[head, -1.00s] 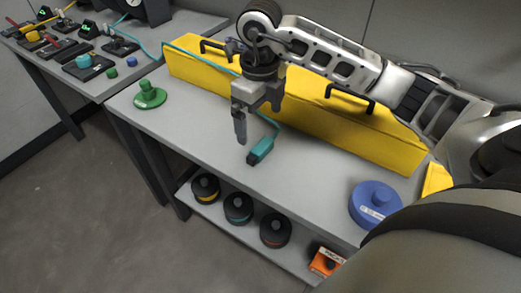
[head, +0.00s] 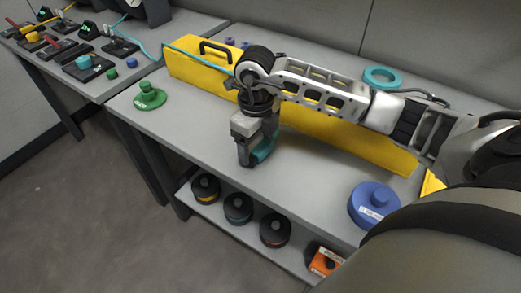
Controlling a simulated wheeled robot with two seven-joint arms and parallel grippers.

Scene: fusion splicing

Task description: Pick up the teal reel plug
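The teal reel plug (head: 264,152) lies on the grey bench in front of the yellow case, partly hidden by my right gripper. My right gripper (head: 252,160) points down at the plug, with a dark finger along its left side. The other finger is mostly hidden, so I cannot tell whether it is open or shut on the plug. A teal cable (head: 197,61) runs over the yellow case; its end near the plug is hidden by my arm. My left gripper is out of view.
The long yellow case (head: 345,145) stands behind the plug. A green reel (head: 150,97) is at the left, a blue reel (head: 374,205) at the right. A teal ring (head: 381,77) lies behind the case. Dark reels (head: 238,209) sit on the lower shelf.

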